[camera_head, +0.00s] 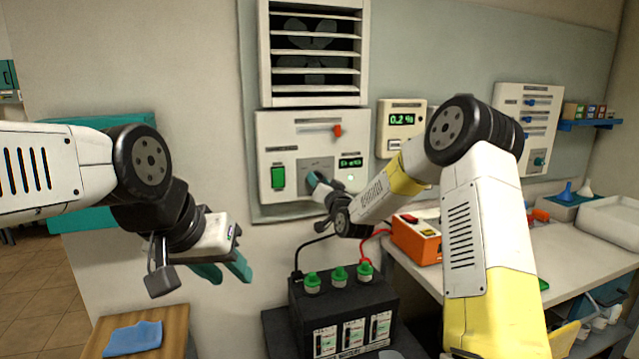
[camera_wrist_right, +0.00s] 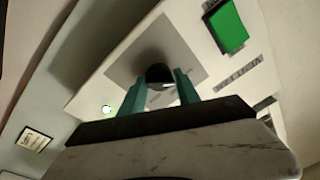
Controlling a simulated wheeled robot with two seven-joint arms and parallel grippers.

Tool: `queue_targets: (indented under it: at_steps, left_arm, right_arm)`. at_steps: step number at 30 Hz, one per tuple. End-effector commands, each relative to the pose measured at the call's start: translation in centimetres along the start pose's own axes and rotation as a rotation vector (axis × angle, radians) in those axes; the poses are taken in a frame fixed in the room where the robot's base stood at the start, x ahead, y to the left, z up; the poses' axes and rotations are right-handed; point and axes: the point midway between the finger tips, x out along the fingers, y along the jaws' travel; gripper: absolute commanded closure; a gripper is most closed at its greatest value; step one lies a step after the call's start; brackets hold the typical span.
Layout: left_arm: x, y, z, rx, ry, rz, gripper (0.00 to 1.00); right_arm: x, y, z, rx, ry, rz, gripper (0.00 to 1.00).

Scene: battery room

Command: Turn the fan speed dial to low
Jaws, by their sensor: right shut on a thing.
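The white fan control panel (camera_head: 285,140) is on the wall below the louvred fan (camera_head: 313,55). It has a green switch (camera_head: 278,177), a red-orange lever (camera_head: 337,131) and a small green display (camera_head: 350,162). My right gripper (camera_head: 316,183) is at the grey plate low on the panel, and its arm and fingers cover the dial in the head view. In the right wrist view the black dial (camera_wrist_right: 158,72) sits between the teal fingers, which are shut on it. Its pointer and setting cannot be read. My left gripper (camera_head: 226,273) hangs open and empty, away from the panel.
A black battery (camera_head: 345,305) with green caps stands below the panel. An orange charger (camera_head: 415,238) is on the bench (camera_head: 575,265) at right. A wooden stand (camera_head: 170,325) with a blue cloth (camera_head: 133,338) is at lower left. A meter (camera_head: 402,140) is beside the panel.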

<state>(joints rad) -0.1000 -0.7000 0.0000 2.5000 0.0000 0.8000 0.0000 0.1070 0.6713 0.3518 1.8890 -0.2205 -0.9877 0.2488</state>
Motion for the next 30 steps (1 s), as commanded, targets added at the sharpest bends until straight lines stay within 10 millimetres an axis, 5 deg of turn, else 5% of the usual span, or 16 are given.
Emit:
queue_targets:
  at_steps: [5, 6, 9, 20, 30]
  left_arm:
    - [0.0, 0.0, 0.0, 0.0, 0.0, 0.0, 0.64]
    - [0.0, 0.0, 0.0, 0.0, 0.0, 0.0, 0.64]
    - [0.0, 0.0, 0.0, 0.0, 0.0, 0.0, 0.64]
    - [0.0, 0.0, 0.0, 0.0, 0.0, 0.0, 0.64]
    - [0.0, 0.0, 0.0, 0.0, 0.0, 0.0, 0.64]
  right_arm:
    - [-0.2, 0.5, 0.5, 0.001, -0.011, 0.009, 1.0]
    - [-0.2, 0.5, 0.5, 0.001, -0.01, 0.009, 0.56]
    - [-0.1, 0.4, 0.4, 0.001, -0.008, 0.007, 0.42]
    - [-0.6, 0.2, 0.1, 0.001, -0.004, 0.004, 0.42]
    - [-6.0, 0.2, 0.1, 0.001, -0.005, 0.006, 0.42]
